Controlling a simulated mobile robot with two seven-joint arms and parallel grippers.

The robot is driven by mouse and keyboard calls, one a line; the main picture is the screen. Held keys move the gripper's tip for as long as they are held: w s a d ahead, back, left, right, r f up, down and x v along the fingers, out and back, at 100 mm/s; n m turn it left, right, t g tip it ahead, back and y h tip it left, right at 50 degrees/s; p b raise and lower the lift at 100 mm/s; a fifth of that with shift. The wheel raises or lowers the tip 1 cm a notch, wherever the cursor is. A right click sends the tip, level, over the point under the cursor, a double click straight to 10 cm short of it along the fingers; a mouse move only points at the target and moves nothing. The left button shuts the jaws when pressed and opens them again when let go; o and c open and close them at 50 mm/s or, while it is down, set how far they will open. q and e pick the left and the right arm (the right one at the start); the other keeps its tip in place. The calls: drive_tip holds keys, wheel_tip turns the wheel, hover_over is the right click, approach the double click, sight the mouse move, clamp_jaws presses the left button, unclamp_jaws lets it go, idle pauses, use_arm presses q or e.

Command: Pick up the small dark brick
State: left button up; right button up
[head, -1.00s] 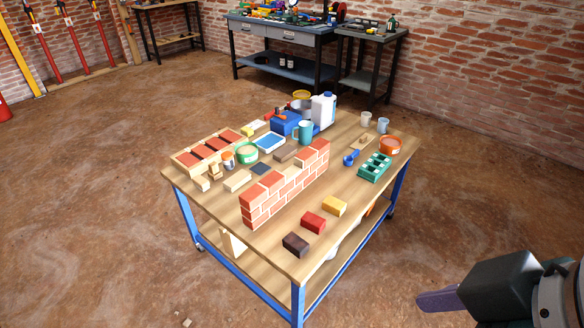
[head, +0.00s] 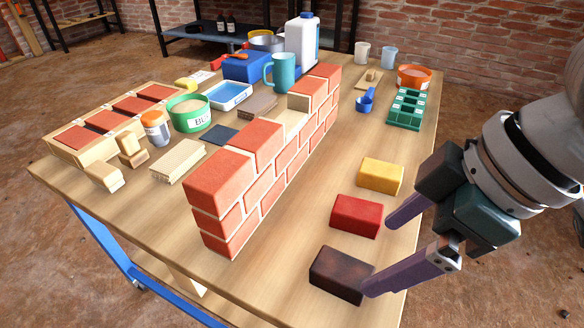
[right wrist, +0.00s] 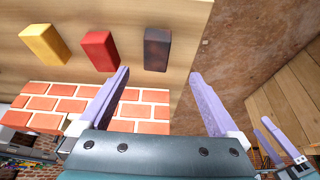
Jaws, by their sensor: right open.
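The small dark brick (head: 340,273) is brown-black and lies on the table's near right part, nearest me in a row with a red and a yellow brick. It also shows in the right wrist view (right wrist: 157,48), ahead of and between the two fingertips. My right gripper (head: 382,256) is open and empty, its purple fingers pointing left toward the dark and red bricks. In the head view the nearer fingertip overlaps the dark brick's right edge; I cannot tell if they touch. Purple fingers, apparently my left gripper (right wrist: 262,126), show small at the lower right of the right wrist view.
The red brick (head: 356,215) and yellow brick (head: 380,176) lie just beyond the dark one. A brick wall (head: 255,165) stands to their left, with bare tabletop between. A green crate (head: 407,108), blue scoop (head: 366,101) and orange tub (head: 414,77) stand farther back.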

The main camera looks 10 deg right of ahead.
sight(342, 267)
drive_tip(key=x, duration=0.1)
drive_tip(key=b+x, duration=0.1)
drive_tip(key=x, duration=0.1)
drive_tip(key=b+x, duration=0.1)
drive_tip(key=x, duration=0.1)
drive_tip(key=shift+s+d+f, duration=0.1)
drive_tip(key=shift+d+f, duration=0.1)
drive_tip(key=shift+f, duration=0.1)
drive_tip(key=b+x, duration=0.2)
drive_tip(key=w+b+x, duration=0.1)
drive_tip(key=x, duration=0.2)
drive_tip(key=shift+a+r+b, duration=0.1)
drive_tip(key=shift+a+b, duration=0.2)
drive_tip(key=shift+b, duration=0.05)
drive_tip(key=shift+r, duration=0.1)
clamp_jaws()
